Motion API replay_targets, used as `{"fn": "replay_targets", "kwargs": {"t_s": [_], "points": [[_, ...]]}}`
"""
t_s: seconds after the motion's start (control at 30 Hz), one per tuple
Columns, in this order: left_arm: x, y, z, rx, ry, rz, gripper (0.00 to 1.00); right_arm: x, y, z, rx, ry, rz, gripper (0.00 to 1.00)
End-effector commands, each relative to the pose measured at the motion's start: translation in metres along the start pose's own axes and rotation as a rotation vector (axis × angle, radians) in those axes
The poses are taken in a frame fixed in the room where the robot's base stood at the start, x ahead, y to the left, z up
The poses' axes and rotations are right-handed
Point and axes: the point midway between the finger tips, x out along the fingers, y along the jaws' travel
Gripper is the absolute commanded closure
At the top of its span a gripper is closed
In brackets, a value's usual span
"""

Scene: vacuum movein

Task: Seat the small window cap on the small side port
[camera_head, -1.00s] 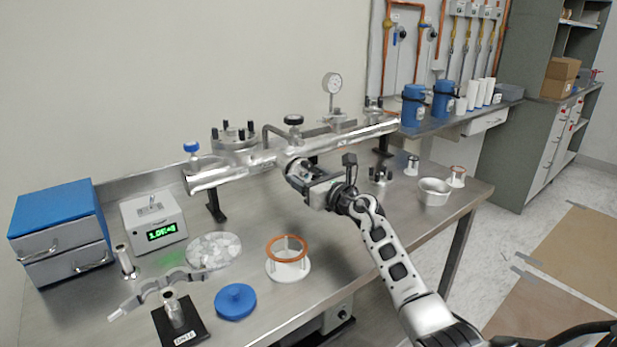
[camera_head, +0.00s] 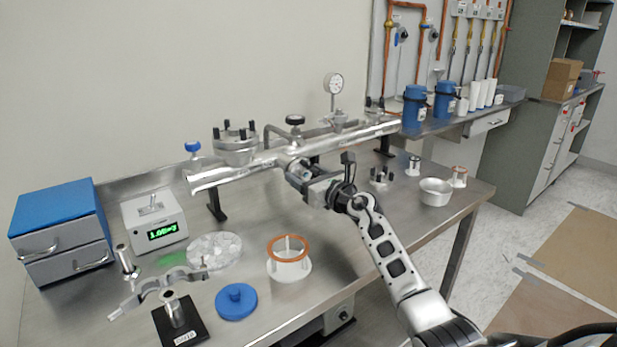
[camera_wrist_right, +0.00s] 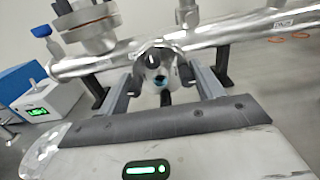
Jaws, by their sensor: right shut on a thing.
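The silver manifold tube (camera_head: 232,171) runs across the bench on stands. Its small side port faces me near the tube's middle and is largely hidden by what is in front of it. My right gripper (camera_head: 302,176) is at this port, its fingers on either side of a small round metal piece with a dark bluish face, which looks like the small window cap (camera_wrist_right: 162,74). In the right wrist view my right gripper (camera_wrist_right: 163,88) is shut on it, in line with the tube. I cannot tell whether the cap touches the port. My left gripper is not in view.
A copper-ringed white stand (camera_head: 290,268), a blue knobbed disc (camera_head: 236,301), a clamp (camera_head: 160,290) and a black-based post (camera_head: 181,322) lie at the front left. A gauge display (camera_head: 155,222) and blue drawers (camera_head: 60,235) stand behind.

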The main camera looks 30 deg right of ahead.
Motion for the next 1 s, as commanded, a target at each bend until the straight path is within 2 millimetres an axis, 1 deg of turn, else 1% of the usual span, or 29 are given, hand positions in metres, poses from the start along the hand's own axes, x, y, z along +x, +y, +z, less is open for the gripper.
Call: {"fn": "replay_targets", "kwargs": {"t_s": [0.33,0.37,0.4,0.43,0.77,0.87,0.97,1.0], "points": [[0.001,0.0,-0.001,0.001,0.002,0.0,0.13,0.001,0.0,0.002,0.0,-0.005,-0.001,0.59],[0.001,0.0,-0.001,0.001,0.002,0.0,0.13,0.001,0.0,0.003,0.0,-0.005,-0.001,0.25],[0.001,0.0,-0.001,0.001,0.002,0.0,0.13,0.001,0.0,0.002,0.0,-0.005,-0.001,0.14],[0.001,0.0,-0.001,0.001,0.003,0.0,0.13,0.001,0.0,0.002,0.0,-0.004,-0.001,0.08],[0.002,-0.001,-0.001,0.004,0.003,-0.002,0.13,0.0,0.0,-0.001,0.0,0.002,0.0,0.08],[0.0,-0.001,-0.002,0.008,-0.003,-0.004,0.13,-0.009,-0.001,0.0,-0.002,0.003,-0.001,0.08],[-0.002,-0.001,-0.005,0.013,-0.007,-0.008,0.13,-0.026,0.0,0.001,-0.003,0.003,-0.001,0.08],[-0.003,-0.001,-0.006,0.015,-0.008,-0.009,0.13,-0.034,0.0,0.001,-0.004,0.004,-0.001,0.08]]}}
